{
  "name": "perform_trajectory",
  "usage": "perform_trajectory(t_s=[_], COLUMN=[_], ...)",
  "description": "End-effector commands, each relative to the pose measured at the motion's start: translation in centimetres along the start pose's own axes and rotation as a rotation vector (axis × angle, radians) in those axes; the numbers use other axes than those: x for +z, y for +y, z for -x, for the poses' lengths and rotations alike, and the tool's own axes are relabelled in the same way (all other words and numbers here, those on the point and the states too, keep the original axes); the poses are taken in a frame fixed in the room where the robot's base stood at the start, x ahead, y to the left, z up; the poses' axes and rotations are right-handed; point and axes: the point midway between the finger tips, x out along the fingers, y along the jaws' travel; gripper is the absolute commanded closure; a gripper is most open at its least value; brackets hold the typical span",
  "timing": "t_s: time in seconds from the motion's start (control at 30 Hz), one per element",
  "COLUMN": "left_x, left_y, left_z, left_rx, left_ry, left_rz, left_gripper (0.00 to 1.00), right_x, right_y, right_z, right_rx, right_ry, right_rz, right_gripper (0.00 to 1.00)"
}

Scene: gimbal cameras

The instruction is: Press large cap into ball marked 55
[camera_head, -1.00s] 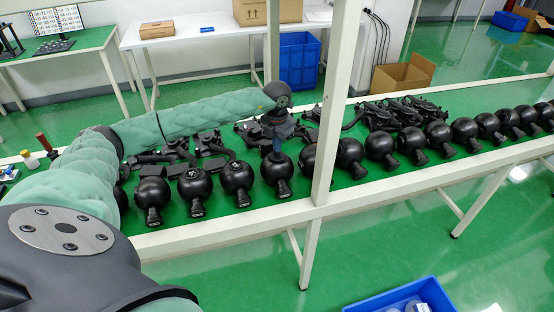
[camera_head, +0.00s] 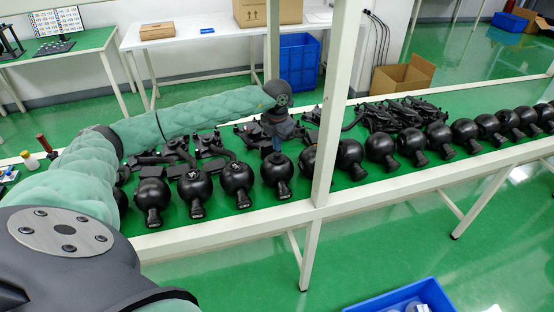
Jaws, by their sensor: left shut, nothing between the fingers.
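A row of black balls with short necks stands along the front of the green-topped bench (camera_head: 300,200). My left arm reaches across the bench from the left. My left gripper (camera_head: 277,148) points down, shut, just over a black ball (camera_head: 277,170) left of the white post. Whether its tips touch the ball cannot be told. No number 55 is readable. No large cap can be made out. My right gripper is not in view.
A white upright post (camera_head: 325,150) stands right beside the gripper. Black bracket-like parts (camera_head: 400,112) lie behind the balls. More balls (camera_head: 465,130) run to the right. A blue bin (camera_head: 405,297) is on the floor in front, and an open cardboard box (camera_head: 403,75) stands behind.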

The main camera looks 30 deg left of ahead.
Motion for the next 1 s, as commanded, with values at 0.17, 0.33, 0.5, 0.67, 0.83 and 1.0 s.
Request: perform_trajectory(t_s=[0.17, 0.33, 0.5, 0.67, 0.83, 1.0], left_x=[0.0, 0.0, 0.0, 0.0, 0.0, 0.0], left_y=[0.0, 0.0, 0.0, 0.0, 0.0, 0.0], left_z=[1.3, 2.4, 3.5, 4.5, 5.4, 5.5], left_rx=[0.000, 0.000, -0.001, 0.000, 0.000, 0.000], left_ry=[0.000, -0.001, -0.001, 0.000, 0.000, 0.000], left_rz=[0.000, -0.001, -0.001, -0.001, -0.001, -0.001], left_gripper=[1.00, 1.00, 1.00, 1.00, 1.00, 1.00], right_x=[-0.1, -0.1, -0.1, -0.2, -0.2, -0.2], right_y=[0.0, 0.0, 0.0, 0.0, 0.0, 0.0], right_z=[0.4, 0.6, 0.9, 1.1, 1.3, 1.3], right_rx=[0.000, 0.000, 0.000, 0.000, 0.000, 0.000], right_ry=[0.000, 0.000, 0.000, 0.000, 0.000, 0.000], right_rz=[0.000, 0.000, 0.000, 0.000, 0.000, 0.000], right_gripper=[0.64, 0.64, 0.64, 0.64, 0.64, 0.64])
